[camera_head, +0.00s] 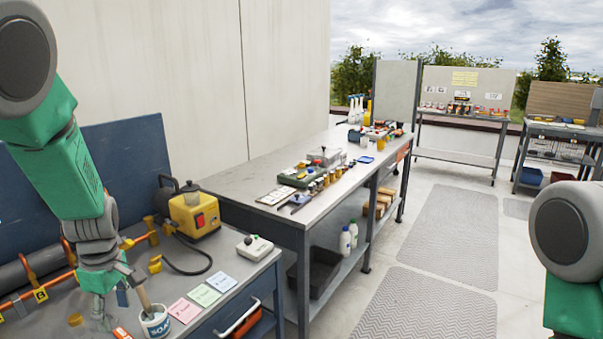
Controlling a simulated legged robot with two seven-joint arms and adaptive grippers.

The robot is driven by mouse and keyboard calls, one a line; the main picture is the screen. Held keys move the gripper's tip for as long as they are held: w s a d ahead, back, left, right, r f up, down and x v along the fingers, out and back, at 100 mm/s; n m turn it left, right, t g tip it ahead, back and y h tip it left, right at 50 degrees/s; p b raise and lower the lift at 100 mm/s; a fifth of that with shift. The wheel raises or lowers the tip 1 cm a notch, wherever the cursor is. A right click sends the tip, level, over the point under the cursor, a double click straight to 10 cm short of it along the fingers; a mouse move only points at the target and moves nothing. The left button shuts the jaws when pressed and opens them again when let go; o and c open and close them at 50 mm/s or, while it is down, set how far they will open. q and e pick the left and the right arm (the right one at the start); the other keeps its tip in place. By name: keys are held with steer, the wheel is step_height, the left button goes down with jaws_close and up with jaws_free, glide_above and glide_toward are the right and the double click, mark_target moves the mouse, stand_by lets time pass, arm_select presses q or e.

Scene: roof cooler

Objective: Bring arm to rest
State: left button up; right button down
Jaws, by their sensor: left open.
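My left arm (72,175), green and grey, comes down from the upper left over the near workbench (262,268). My left gripper (111,300) is open and points down above the bench top, just left of a white cup (155,323) with a wooden handle (142,296) standing in it. Nothing shows between its fingers. I cannot tell whether a finger touches the handle. Only a grey and green upper part of my right arm (572,235) shows at the right edge; its gripper is outside the view.
A yellow machine (195,214) with a black hose, a grey switch box (255,247) and pink, green and blue cards (222,282) lie on the near bench. A pipe with orange clamps (38,291) runs at left. A long grey table (245,180) stands behind. The floor at right is clear.

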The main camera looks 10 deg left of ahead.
arm_select(q)
steer(key=s+d+f+m+b, duration=0.25)
steer(key=s+f+m, duration=0.45)
steer(key=f, duration=0.4)
steer(key=s+d+f+m+b, duration=0.2)
steer(key=s+f+m+b, duration=0.15)
steer(key=s+f, duration=0.7)
steer(key=s+d+f+m+t+h+b, duration=0.1)
steer(key=s+d+f+m+b, duration=0.1)
steer(key=s+d+f+m, duration=0.5)
steer(key=s+d+m, duration=0.1)
steer(key=s+m, duration=0.1)
steer(key=s, duration=0.1)
steer(key=shift+s+d, duration=0.25)
steer(key=shift+d+r, duration=0.15)
steer(key=shift+d, duration=0.05)
